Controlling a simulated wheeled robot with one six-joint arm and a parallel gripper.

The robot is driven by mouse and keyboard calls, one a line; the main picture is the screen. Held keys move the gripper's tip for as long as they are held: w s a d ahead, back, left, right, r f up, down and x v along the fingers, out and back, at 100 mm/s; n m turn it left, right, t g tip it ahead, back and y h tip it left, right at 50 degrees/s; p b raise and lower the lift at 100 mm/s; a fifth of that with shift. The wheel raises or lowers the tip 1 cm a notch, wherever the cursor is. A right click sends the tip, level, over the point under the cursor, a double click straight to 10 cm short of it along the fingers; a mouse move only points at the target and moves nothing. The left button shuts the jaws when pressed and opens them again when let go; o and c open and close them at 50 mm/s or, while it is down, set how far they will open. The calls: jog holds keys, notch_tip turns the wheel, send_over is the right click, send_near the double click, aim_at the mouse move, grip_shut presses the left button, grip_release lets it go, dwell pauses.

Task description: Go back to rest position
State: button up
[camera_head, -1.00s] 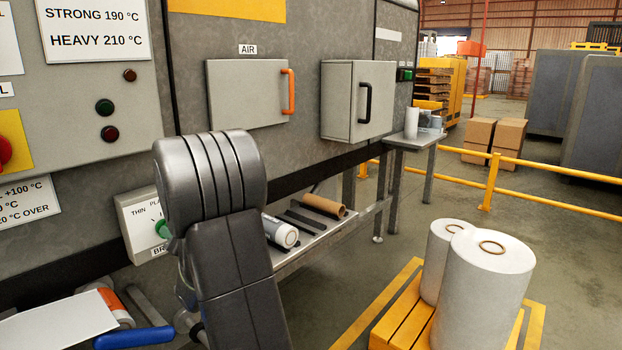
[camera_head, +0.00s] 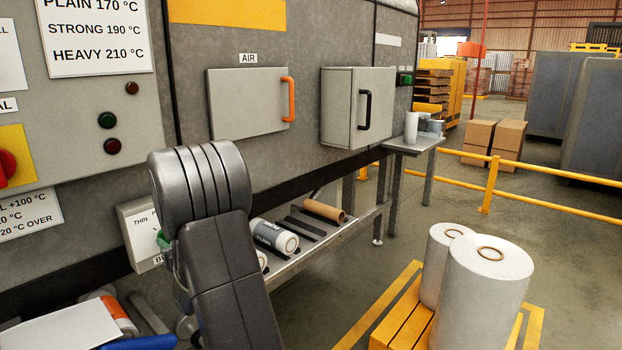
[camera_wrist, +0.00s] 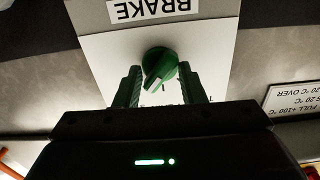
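The green brake knob (camera_wrist: 160,68) sits on a pale panel with an upside-down BRAKE label in the wrist view. The two green fingers of my gripper (camera_wrist: 159,72) are spread apart, with the knob showing in the gap between their tips. I cannot tell whether they touch it; no grip on it shows. In the head view the brake panel (camera_head: 138,235) is partly hidden behind my dark arm, and the knob is mostly covered. My gripper itself is hidden there.
The machine front carries an AIR cabinet (camera_head: 247,105) with an orange handle. A shelf (camera_head: 325,236) below holds rolls. White rolls (camera_head: 487,290) stand on a yellow pallet at the right. A yellow rail (camera_head: 490,185) crosses behind; grey floor lies between.

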jog(key=shift+n+p, duration=0.45)
jog(key=shift+n, duration=0.35)
